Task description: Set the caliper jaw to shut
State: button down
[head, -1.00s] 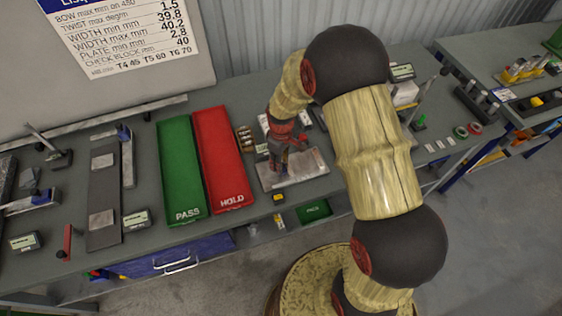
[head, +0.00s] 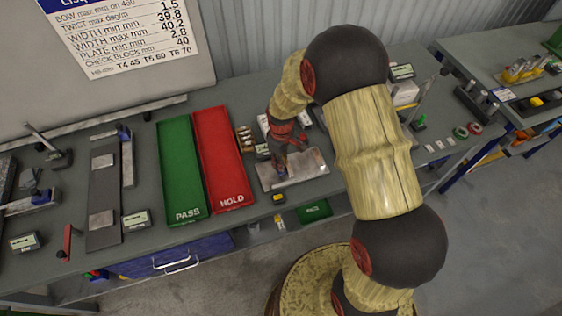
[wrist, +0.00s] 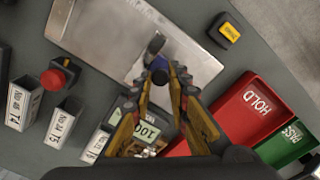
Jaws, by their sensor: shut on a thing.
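My gripper (wrist: 166,88) is low over a silver plate (wrist: 120,38) on the bench; in the head view the gripper (head: 281,166) is over the near-left part of that plate (head: 310,168). Its fingers are shut on a small dark piece at their tips. Blue and grey parts show just beyond it, by the plate; this looks like the caliper jaw (wrist: 154,46). A digital readout (wrist: 146,129) shows between the fingers, partly hidden, with "100" legible. The fingers hide much of the caliper, so I cannot tell how wide its jaw gap is.
The red HOLD tray (head: 222,160) and green PASS tray (head: 181,172) lie left of the plate. A red button (wrist: 54,78), labelled blocks (wrist: 63,122) and a small yellow-and-black box (wrist: 229,32) stand around it. The bench's front edge is close.

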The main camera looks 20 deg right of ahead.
dwell(0.4)
jog(key=d, duration=1)
jog(key=shift+d+b, duration=0.1)
jog(key=shift+b, duration=0.25)
jog(key=c, duration=1.8)
grip_release()
jog(key=shift+d, duration=0.2)
jog(key=shift+o, duration=0.4)
jog(key=shift+o, duration=0.2)
jog(key=shift+a, duration=0.1)
jog(key=shift+r, duration=0.1)
jog(key=shift+r, duration=0.35)
notch_tip(320, 180, up, 11)
